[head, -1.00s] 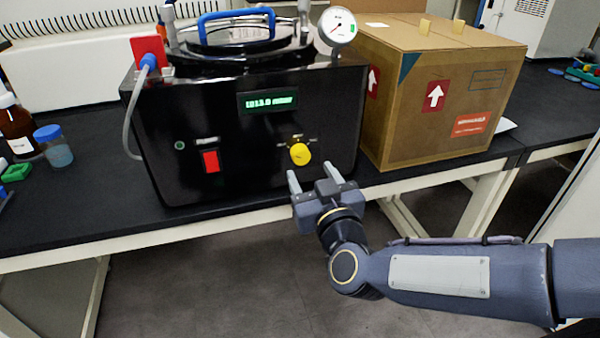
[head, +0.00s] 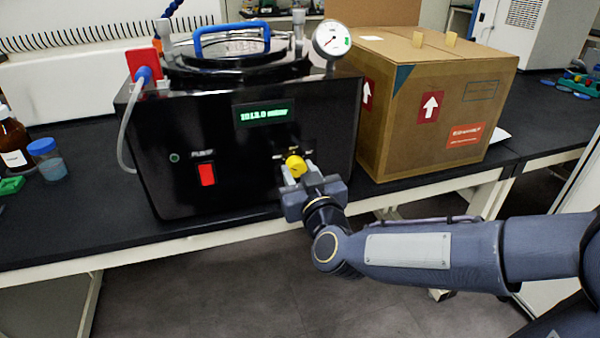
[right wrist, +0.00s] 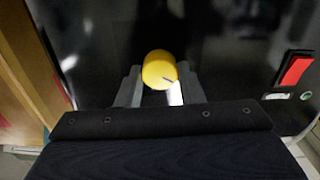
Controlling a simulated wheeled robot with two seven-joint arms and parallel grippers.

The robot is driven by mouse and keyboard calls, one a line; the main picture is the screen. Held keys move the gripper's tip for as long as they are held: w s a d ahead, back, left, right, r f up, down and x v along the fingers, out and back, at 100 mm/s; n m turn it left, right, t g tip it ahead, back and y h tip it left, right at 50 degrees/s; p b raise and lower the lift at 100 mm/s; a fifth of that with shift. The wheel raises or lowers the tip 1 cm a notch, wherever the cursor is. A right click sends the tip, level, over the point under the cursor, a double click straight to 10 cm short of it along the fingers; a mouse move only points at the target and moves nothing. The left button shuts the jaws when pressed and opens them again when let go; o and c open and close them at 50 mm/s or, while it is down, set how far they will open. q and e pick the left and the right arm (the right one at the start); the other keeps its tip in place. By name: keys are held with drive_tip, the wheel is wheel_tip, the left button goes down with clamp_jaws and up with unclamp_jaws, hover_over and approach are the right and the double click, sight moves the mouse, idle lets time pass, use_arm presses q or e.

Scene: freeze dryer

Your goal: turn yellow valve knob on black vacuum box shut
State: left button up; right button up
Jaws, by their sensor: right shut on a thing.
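The black vacuum box (head: 240,175) stands on the dark bench with its front panel facing me. The yellow valve knob (head: 295,164) is on the lower right of that panel. My right gripper (head: 297,172) is at the knob, with its fingers on either side of it and shut on it. The gripper hides part of the panel below the knob. My left gripper is not in view.
A red switch (head: 207,174) and a green lit display (head: 264,115) are on the panel. A cardboard box (head: 430,120) stands close to the right. A brown bottle (head: 14,145) and a blue-capped jar (head: 47,160) are at left.

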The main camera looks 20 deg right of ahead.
drive_tip(key=shift+m, duration=0.3)
drive_tip(key=shift+c, duration=0.3)
drive_tip(key=shift+f+m+b, duration=0.1)
drive_tip(key=shift+m+b, duration=0.3)
drive_tip(key=shift+b, duration=0.15)
drive_tip(key=m+b, duration=0.2)
drive_tip(key=m, duration=0.1)
drive_tip(key=m+b, duration=0.2)
drive_tip(key=m, duration=0.2)
drive_tip(key=shift+m+b, duration=0.75)
drive_tip(key=shift+m, duration=0.85)
drive_tip(key=o, duration=1)
drive_tip(key=shift+s, duration=0.1)
